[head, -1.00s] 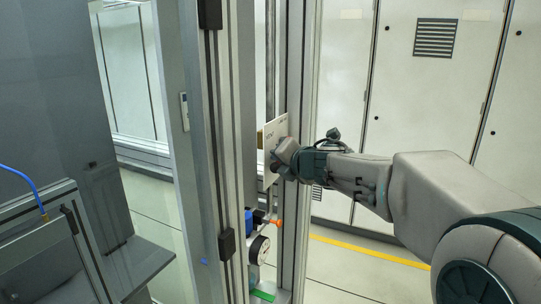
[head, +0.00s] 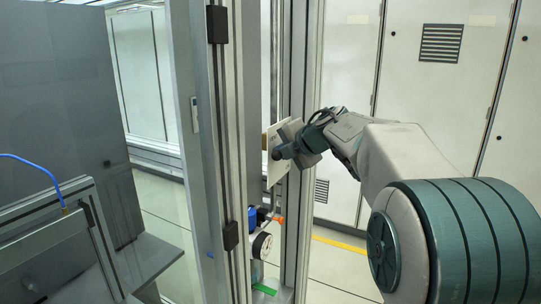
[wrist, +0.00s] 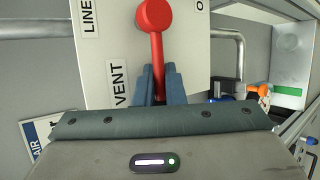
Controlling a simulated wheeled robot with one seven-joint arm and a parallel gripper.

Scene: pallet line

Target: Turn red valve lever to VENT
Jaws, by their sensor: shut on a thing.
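The red valve lever (wrist: 157,48) shows in the wrist view, with a round red end at the top and its bar running down between my fingers. My gripper (wrist: 158,75) is shut on the bar. The lever sits in front of a white label plate (wrist: 190,60) marked LINE, VENT and a cut-off word starting with O. The VENT label (wrist: 119,83) is just left of the bar. In the head view my gripper (head: 279,153) is at the white plate (head: 272,172) inside the frame, and it hides the lever there.
Aluminium posts (head: 232,120) stand close left of my gripper. A round gauge (head: 261,246) and an orange part (head: 279,220) are below it. A grey pipe (wrist: 230,40) runs behind the plate. White cabinets (head: 430,90) stand behind my arm.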

